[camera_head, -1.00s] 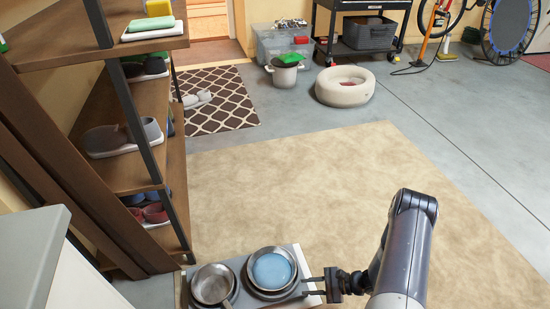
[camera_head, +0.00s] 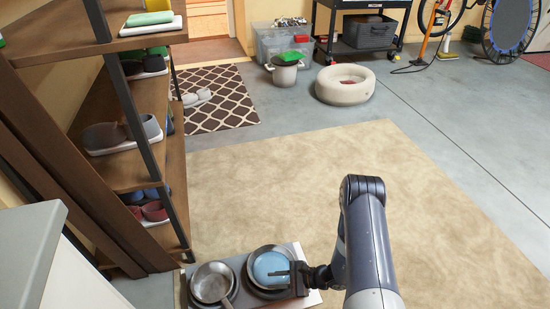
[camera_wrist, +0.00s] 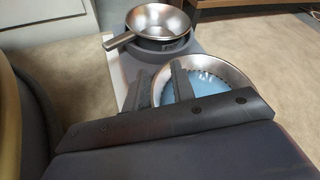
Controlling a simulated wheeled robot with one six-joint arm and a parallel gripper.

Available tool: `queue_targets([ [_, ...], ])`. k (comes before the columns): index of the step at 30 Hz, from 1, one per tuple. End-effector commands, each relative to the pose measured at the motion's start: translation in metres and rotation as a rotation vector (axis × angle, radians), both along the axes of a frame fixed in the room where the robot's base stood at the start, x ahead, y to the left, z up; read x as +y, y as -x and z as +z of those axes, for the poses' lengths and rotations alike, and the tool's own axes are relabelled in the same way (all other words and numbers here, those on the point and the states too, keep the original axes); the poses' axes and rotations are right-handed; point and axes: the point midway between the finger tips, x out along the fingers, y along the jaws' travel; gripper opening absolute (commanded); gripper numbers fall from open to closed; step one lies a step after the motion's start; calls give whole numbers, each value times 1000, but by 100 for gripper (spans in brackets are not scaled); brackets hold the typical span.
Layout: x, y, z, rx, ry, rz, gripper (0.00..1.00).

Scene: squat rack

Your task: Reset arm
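My gripper (camera_head: 281,271) is open and empty, its fingers over the right side of the pan with the blue inside (camera_head: 268,265) in the head view. In the wrist view its two fingers (camera_wrist: 164,85) stand apart in front of that pan (camera_wrist: 232,77), hiding part of it. I cannot tell whether they touch it. My arm comes in from the lower right of the head view.
A metal pan with a handle (camera_head: 212,282) sits left of the blue one on a low grey board (camera_head: 296,254). A wooden shelf rack (camera_head: 135,172) with shoes stands at the left. The beige rug (camera_head: 300,170) is clear, with a round pet bed (camera_head: 345,86) beyond.

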Motion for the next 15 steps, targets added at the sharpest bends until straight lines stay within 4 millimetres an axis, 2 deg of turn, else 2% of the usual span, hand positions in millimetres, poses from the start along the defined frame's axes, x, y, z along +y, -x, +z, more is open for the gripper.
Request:
queue_targets([
  [1,0,0,17,0,0,0,24],
  [7,0,0,56,-1,0,0,24],
  [15,-9,-28,102,0,0,-87,24],
])
